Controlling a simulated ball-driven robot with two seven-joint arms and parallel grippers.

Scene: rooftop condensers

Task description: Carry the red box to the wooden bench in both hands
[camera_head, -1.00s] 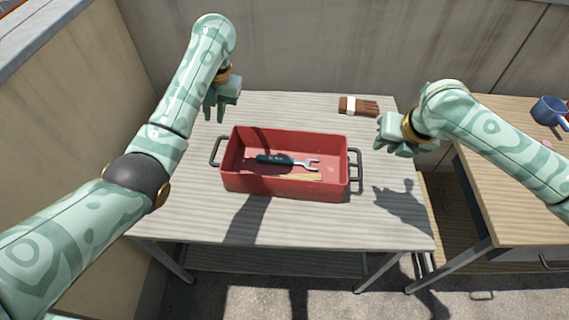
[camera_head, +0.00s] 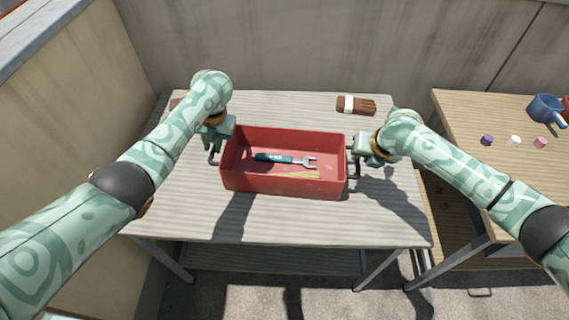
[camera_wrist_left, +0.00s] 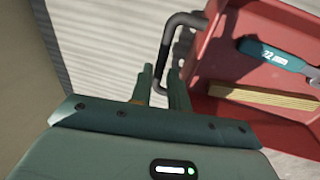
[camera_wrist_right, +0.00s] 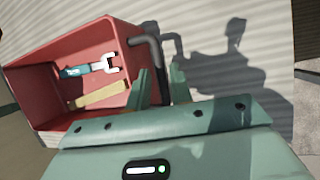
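The red box (camera_head: 285,188) sits upright on the grey slatted table (camera_head: 300,225), with a dark handle at each end. A teal-handled wrench (camera_head: 285,158) and a wooden strip (camera_head: 298,175) lie in it. My left gripper (camera_head: 214,148) is at the left handle (camera_wrist_left: 168,45). Its fingers look apart, with the handle between them. My right gripper (camera_head: 360,155) is at the right handle (camera_wrist_right: 155,60), its fingers apart on either side of the bar. I cannot tell whether any finger touches. The wooden bench (camera_head: 465,112) stands at the right, partly behind my right arm.
A blue pot (camera_head: 545,110) and small purple (camera_head: 487,140), white (camera_head: 515,141) and pink (camera_head: 540,143) items stand on the bench. A brown bundle with a white band (camera_head: 356,105) lies at the table's back. Walls rise behind and at the left. A gap separates table and bench.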

